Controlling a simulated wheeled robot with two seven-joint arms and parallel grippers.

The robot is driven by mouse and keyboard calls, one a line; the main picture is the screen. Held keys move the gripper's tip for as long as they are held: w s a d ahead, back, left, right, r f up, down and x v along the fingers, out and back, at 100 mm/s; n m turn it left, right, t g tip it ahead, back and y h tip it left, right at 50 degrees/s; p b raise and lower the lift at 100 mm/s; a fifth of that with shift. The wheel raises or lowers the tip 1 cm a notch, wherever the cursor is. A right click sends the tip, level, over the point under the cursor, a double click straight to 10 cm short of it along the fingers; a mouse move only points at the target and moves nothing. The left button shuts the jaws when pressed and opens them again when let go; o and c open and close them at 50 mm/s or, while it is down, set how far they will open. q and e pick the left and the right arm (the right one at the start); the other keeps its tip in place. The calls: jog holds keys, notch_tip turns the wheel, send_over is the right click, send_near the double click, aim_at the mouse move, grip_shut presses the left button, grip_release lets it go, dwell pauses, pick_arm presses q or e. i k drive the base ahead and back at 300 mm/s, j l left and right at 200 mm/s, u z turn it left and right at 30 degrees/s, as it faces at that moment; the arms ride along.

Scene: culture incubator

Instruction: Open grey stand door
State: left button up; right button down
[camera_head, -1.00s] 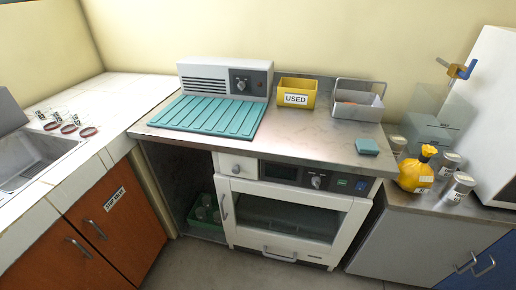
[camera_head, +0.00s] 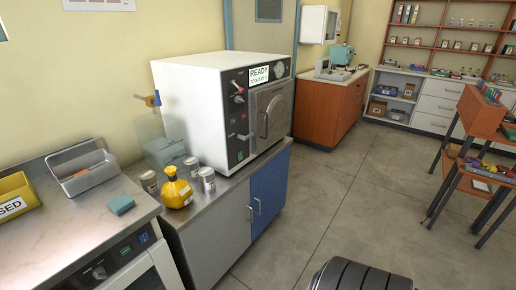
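The grey stand door (camera_head: 215,236) is the left door on the front of the metal-topped stand, and it looks shut. Its upright metal handle (camera_head: 250,214) is near its right edge. The blue door (camera_head: 269,196) beside it on the right also looks shut, with its own handle (camera_head: 258,206) close by. Neither of my grippers is in view.
A yellow bag (camera_head: 176,192) and several jars sit near the stand's left front. The floor (camera_head: 300,222) before the doors is clear. A wooden shelf table (camera_head: 468,182) stands at the right.

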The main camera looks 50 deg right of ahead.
aim_at(213, 243)
jog(key=z, duration=1.25)
jog(key=i+l, duration=0.15)
jog(key=l, duration=0.2)
jog(key=i+l, duration=0.1)
jog(key=l, duration=0.25)
jog(key=i+l, duration=0.15)
jog(key=l, duration=0.2)
